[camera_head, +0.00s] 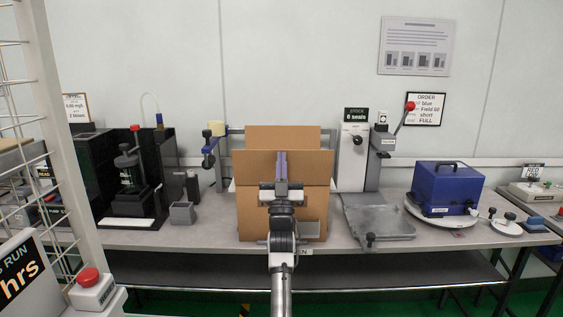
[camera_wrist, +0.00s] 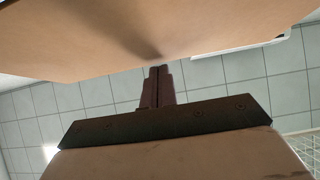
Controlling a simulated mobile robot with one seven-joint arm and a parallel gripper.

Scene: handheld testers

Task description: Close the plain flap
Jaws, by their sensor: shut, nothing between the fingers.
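A brown cardboard box (camera_head: 255,215) stands on the bench, straight ahead. One flap (camera_head: 282,136) stands up at its back. A wider flap (camera_head: 312,163) stands up in front of that one. I cannot tell from markings which is the plain flap; neither shows clear print. My gripper (camera_head: 282,157) is shut and empty, fingers pointing up, in front of the wider flap. In the wrist view its fingertips (camera_wrist: 158,70) are close to a broad cardboard surface (camera_wrist: 150,25); I cannot tell whether they touch. My arm hides the middle of the box front.
A grey tray (camera_head: 378,218) and a lever press (camera_head: 390,145) stand right of the box, with a blue case (camera_head: 445,188) farther right. Black equipment (camera_head: 133,185) and a small grey bin (camera_head: 182,212) stand left. A wire rack (camera_head: 60,120) rises at the near left.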

